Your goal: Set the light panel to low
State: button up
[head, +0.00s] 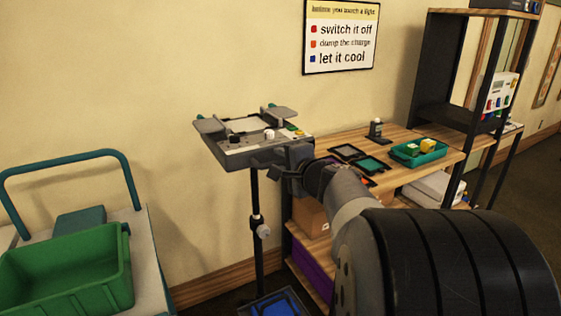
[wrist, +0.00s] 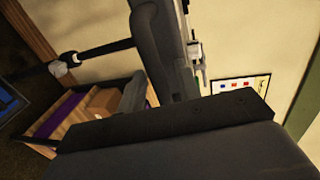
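The light panel (head: 238,152) is a grey box with knobs and small coloured buttons on its face and flaps at its corners. It sits on a black stand pole (head: 256,205). A white knob (head: 269,134) stands on its right part. My gripper (head: 287,170) is close to the panel's front right edge; I cannot tell whether it touches. In the wrist view the panel (wrist: 180,45) shows edge-on, with a pale knob (wrist: 195,50) at its side. Dark and grey parts of my arm hide much of that view. The gripper's opening is not clear, and the panel's setting is unreadable.
A wooden bench (head: 335,142) at the right holds dark trays and a green tray (head: 418,158) with yellow pieces. A black shelf (head: 436,75) rises behind. A trolley with a green bin (head: 70,270) stands at the left. A sign (head: 341,38) hangs above the panel.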

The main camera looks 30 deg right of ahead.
grip_shut()
dwell(0.5)
notch_tip(320, 180, down, 16)
jog(key=b, duration=1.8)
jog(key=shift+r+b, duration=0.15)
jog(key=shift+b, duration=0.25)
jog(key=shift+c, duration=0.5)
grip_release()
jog(key=shift+o, duration=0.5)
jog(key=shift+s+r, duration=0.1)
